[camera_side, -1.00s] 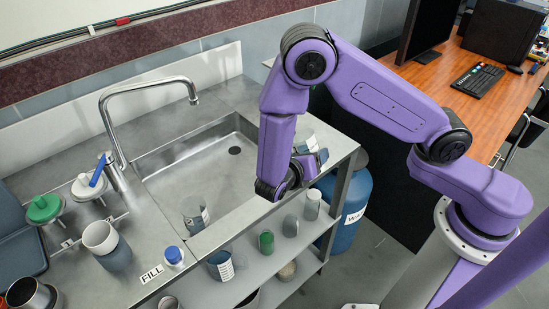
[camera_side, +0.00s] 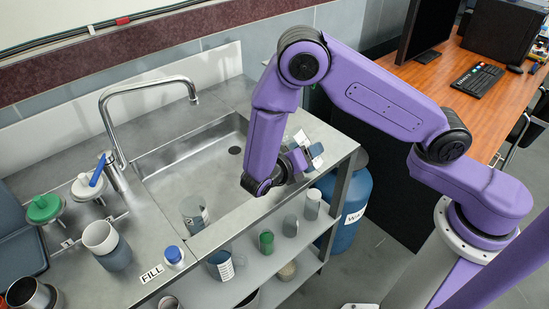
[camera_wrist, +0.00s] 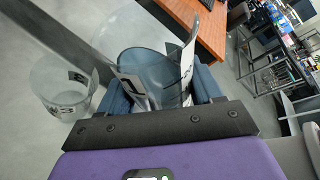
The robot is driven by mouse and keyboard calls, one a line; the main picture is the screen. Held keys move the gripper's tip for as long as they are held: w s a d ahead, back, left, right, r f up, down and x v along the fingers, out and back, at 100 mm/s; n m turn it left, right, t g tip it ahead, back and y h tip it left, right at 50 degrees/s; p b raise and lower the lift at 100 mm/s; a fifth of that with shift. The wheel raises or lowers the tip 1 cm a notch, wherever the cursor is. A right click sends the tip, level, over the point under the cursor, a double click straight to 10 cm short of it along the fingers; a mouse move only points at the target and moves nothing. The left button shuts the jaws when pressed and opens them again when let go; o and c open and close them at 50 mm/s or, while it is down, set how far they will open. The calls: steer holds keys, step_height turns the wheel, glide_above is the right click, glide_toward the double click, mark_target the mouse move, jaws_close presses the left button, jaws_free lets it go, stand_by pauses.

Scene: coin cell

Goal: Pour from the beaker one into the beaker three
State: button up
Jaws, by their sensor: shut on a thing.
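My gripper (camera_side: 298,160) is to the right of the sink, over the counter's right end, shut on a clear beaker (camera_wrist: 150,62). In the wrist view the held beaker has white label patches and a bluish tint low down; I cannot tell liquid from the blue background. It looks tilted in the side view (camera_side: 314,152). Another clear beaker (camera_wrist: 62,88) stands apart to its left in the wrist view, with a label that seems to carry a 3. Part of a labelled beaker (camera_side: 301,137) shows behind my gripper in the side view.
A beaker (camera_side: 194,214) stands by the sink's front left. Another labelled one (camera_side: 222,265) is at the front, with small containers (camera_side: 266,241) on the lower shelf. The faucet (camera_side: 115,120) arches over the sink's left. A blue barrel (camera_side: 350,195) stands right of the counter.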

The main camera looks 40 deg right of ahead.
steer(key=shift+r+n, duration=0.3)
stand_by(0.7)
steer(key=shift+d+f+n+g+h, duration=0.1)
steer(key=shift+f+n+g+h, duration=0.25)
steer(key=shift+n, duration=0.3)
steer(key=shift+f+n+g+h, duration=0.15)
steer(key=shift+n+g+h, duration=0.25)
steer(key=shift+n, duration=0.25)
stand_by(2.7)
steer(key=shift+f+n+g, duration=0.2)
steer(key=shift+n+g, duration=0.15)
steer(key=shift+n, duration=0.25)
stand_by(1.5)
steer(key=shift+w+f+n+h, duration=0.1)
steer(key=shift+w+n+h, duration=0.1)
steer(key=shift+n+h, duration=0.1)
stand_by(0.6)
